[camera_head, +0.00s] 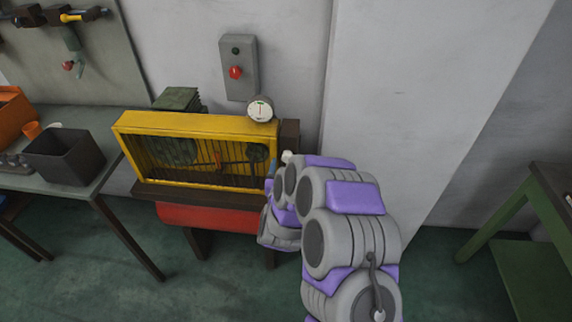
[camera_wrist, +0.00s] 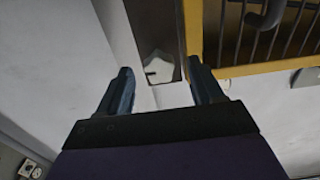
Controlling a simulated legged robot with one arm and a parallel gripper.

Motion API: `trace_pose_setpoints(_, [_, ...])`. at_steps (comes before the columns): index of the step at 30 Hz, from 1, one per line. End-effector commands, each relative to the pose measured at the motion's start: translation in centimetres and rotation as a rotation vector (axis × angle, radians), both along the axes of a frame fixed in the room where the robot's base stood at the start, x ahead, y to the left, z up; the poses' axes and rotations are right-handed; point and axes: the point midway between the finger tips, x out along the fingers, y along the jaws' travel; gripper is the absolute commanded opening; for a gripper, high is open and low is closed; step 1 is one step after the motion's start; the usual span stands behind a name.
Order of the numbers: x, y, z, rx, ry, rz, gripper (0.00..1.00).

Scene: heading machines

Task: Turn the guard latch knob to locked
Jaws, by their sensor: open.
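The guard latch knob (camera_wrist: 160,68) looks like a pale, angular piece with a dark mark, set in a dark recess beside the yellow guard frame. In the head view, a small pale piece (camera_head: 287,156) at the guard's right end may be this knob. My gripper (camera_wrist: 160,78) is open, its two blue-grey fingers spread to either side of the knob in the wrist picture. I cannot tell whether they touch it. In the head view my arm hides most of the gripper. The yellow guard (camera_head: 185,122) has dark bars across its front.
The guard sits on a machine with a red body (camera_head: 205,217). A round gauge (camera_head: 260,109) is on the guard's top right. A grey switch box (camera_head: 238,68) hangs on the wall. A bench with a dark bin (camera_head: 64,157) is left; a green table (camera_head: 520,225) is right.

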Motion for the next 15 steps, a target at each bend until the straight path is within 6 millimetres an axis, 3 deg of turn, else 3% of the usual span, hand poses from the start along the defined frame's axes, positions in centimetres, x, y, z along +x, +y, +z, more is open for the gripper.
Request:
trace_pose_setpoints(6, [1.9,-0.1,-0.1,0.001,0.002,0.000,0.66])
trace_pose_setpoints(15, [2.3,-0.2,0.0,0.001,0.001,0.000,0.66])
